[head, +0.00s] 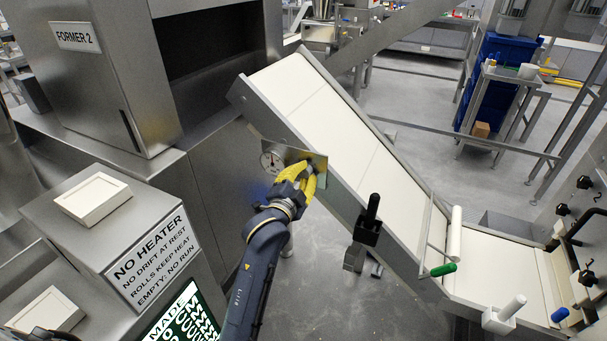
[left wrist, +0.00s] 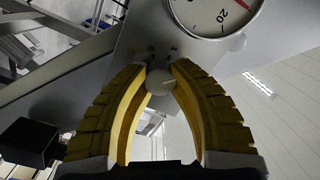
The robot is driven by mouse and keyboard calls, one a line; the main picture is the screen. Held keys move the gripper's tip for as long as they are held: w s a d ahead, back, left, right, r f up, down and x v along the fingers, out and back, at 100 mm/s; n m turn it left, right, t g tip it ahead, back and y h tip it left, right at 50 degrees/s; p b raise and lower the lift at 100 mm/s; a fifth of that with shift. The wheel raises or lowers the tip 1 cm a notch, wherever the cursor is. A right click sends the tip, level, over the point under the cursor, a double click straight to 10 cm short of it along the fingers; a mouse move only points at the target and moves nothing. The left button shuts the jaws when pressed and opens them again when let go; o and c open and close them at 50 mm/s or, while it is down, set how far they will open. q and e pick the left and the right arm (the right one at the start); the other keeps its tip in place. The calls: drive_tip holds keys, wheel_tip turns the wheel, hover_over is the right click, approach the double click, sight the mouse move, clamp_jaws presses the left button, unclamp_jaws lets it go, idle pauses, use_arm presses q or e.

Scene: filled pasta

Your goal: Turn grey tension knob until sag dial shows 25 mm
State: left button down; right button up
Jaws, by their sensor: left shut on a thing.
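The sag dial (head: 267,160) is a small white round gauge on a metal plate (head: 317,161) at the side of the sloping conveyor. In the left wrist view the dial (left wrist: 207,14) is cut off by the top edge. A 20 and part of a red pointer show there, but I cannot read the exact value. My left gripper (head: 311,174), with yellow fingers, is at the plate, just right of the dial. In the left wrist view its fingertips (left wrist: 160,70) are closed around the round grey tension knob (left wrist: 159,82). My right gripper is not in view.
The white-belted conveyor (head: 331,118) slopes down to the right. A black handle (head: 371,212) stands out from its near side, right of my gripper. The steel former (head: 110,70) and a sign block (head: 125,235) stand at left. Open floor (head: 320,290) lies below.

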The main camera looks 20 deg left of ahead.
use_arm(q)
drive_tip(key=shift+f+n, duration=0.1)
drive_tip(key=shift+n, duration=0.3)
drive_tip(key=n, duration=0.4)
drive_tip(key=shift+f+n+g, duration=0.15)
drive_tip(key=shift+n+g, duration=0.25)
drive_tip(key=shift+n, duration=1.4)
drive_tip(key=shift+h, duration=0.3)
drive_tip(key=c, duration=1)
unclamp_jaws()
drive_tip(key=shift+s+r, duration=0.1)
drive_tip(key=shift+r, duration=0.1)
drive_tip(key=s+a, duration=0.1)
drive_tip(key=s, duration=1)
drive_tip(key=shift+s+r, duration=0.35)
drive_tip(key=shift+a, duration=0.1)
